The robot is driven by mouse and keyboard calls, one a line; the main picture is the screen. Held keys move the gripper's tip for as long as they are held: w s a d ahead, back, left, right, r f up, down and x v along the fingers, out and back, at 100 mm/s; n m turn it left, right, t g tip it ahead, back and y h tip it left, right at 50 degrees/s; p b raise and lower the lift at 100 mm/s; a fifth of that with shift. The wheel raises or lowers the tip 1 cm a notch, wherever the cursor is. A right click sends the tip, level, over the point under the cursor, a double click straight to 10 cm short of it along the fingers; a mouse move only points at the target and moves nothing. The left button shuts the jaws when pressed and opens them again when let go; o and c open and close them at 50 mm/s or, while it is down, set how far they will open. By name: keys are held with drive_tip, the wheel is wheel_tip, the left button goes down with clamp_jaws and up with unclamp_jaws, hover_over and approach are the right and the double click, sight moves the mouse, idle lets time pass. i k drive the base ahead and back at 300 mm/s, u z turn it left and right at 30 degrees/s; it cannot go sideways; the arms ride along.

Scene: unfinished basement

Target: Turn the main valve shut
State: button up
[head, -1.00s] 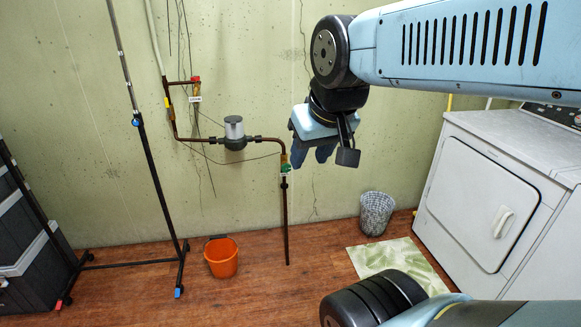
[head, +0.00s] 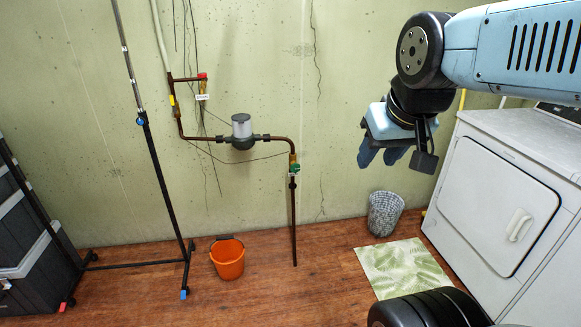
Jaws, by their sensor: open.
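A copper pipe (head: 183,124) runs along the concrete wall through a grey water meter (head: 241,131). A red-topped fitting (head: 202,77) with a small white tag sits on an upper side branch. A yellow piece (head: 172,101) shows on the pipe's left riser. A green-handled fitting (head: 294,165) sits on the right downpipe. The tag's writing is too small to read, so I cannot tell which fitting is the main valve. My gripper (head: 383,153) is open and empty, pointing down, to the right of the green-handled fitting and apart from the pipework.
A black rack stand (head: 160,185) rises left of the pipe. An orange bucket (head: 228,260) and a wire-patterned basket (head: 384,213) stand on the wooden floor. A green mat (head: 402,266) lies before the white dryer (head: 500,205). Grey crates (head: 30,250) are stacked at far left. Floor between bucket and mat is clear.

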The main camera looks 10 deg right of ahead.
sight(295, 167)
drive_tip(key=z, duration=0.1)
drive_tip(key=i, duration=1)
drive_tip(key=u, duration=0.1)
